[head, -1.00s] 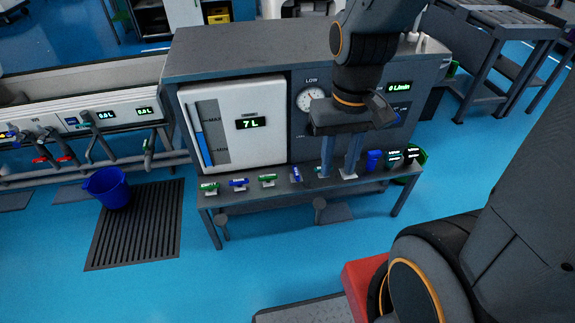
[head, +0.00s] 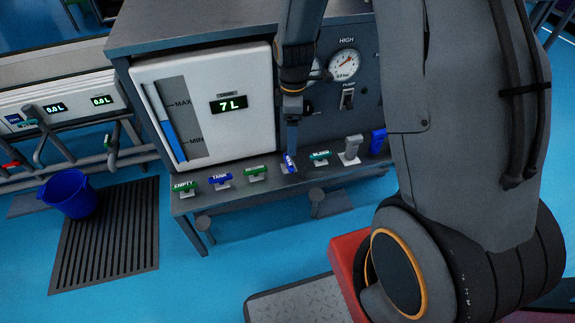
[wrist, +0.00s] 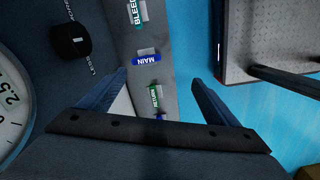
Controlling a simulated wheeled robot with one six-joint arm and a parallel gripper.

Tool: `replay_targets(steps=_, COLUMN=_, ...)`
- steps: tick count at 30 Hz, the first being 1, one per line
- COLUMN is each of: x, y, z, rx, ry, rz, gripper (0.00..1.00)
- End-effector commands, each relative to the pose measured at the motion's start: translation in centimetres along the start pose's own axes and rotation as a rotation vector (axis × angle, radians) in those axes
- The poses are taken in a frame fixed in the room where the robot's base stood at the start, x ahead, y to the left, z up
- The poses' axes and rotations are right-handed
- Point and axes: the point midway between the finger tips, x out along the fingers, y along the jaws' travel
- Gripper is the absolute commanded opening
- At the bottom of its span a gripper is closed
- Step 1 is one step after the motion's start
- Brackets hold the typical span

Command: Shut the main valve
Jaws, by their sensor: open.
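The main valve (head: 288,162) has a small blue handle on the bench's front shelf. In the wrist view the handle (wrist: 147,59) reads MAIN and lies crosswise to the neighbouring green handles. My gripper (head: 292,148) hangs over the shelf at this valve, and a finger hides part of the handle in the head view. In the wrist view my gripper (wrist: 160,77) is open and empty, with the handle between and just beyond the fingertips. I cannot tell how high the tips are above it.
The bleed valve (head: 320,158) is to the right, and the return valve (head: 255,173), tank valve (head: 220,181) and empty valve (head: 184,188) are to the left. The tank panel (head: 255,135) reads 7 L. A blue bucket (head: 68,194) stands on the floor.

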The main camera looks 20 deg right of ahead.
Motion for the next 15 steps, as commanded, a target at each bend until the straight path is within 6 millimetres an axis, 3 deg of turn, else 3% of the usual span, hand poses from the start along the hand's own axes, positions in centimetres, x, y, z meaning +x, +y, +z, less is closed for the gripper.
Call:
replay_targets(steps=1, x=3.0, y=1.2, z=-0.3, rx=-0.073, ry=-0.001, rz=-0.004, gripper=0.84)
replay_targets(steps=4, x=6.0, y=2.7, z=-0.7, rx=-0.199, ry=-0.001, rz=-0.002, gripper=0.84)
replay_targets(steps=15, x=10.4, y=3.7, z=-1.0, rx=-0.318, ry=-0.001, rz=-0.002, gripper=0.84)
